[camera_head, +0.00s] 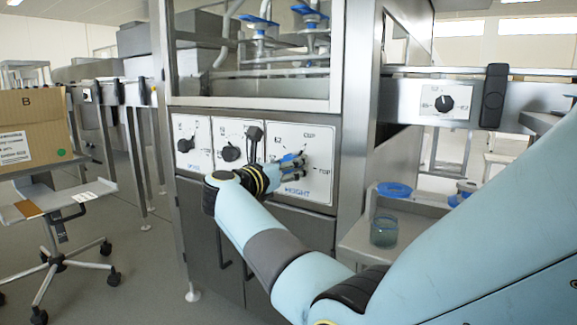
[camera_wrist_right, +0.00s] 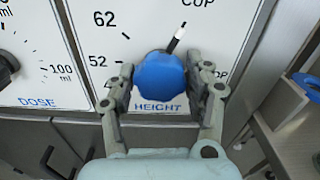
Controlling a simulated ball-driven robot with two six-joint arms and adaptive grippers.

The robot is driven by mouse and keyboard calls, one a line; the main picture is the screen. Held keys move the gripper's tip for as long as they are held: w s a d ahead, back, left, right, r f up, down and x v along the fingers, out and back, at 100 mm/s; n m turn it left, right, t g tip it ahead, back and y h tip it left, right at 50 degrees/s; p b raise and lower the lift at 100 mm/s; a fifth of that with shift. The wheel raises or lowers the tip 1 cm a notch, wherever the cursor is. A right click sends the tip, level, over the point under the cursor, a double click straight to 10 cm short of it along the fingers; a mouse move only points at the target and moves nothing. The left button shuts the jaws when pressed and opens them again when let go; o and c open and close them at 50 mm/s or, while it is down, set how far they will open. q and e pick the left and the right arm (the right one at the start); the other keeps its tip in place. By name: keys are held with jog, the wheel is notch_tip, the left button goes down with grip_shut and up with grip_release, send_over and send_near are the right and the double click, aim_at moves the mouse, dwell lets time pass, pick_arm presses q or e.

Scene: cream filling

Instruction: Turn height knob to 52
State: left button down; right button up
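The height knob (camera_wrist_right: 160,82) is blue and round in the right wrist view, on a white dial panel above the word HEIGHT. Its black pointer with a white tip leans up and right, towards the CUP label. The 52 mark (camera_wrist_right: 97,61) is to the left of the knob, with 62 above it. My right gripper (camera_wrist_right: 158,68) has one finger on each side of the knob, both appearing to touch it. In the head view my right gripper (camera_head: 291,163) is at the height panel (camera_head: 318,186) and hides most of the knob. My left gripper is not in view.
Two more dials (camera_head: 184,144) sit left of the height panel. A separate dial (camera_head: 444,104) is on a rail at the right. A shelf with a blue-green jar (camera_head: 384,230) stands right of the machine. A cardboard box (camera_head: 33,128) is at the far left.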

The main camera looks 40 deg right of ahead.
jog(key=c, duration=0.7)
jog(key=shift+o, duration=0.2)
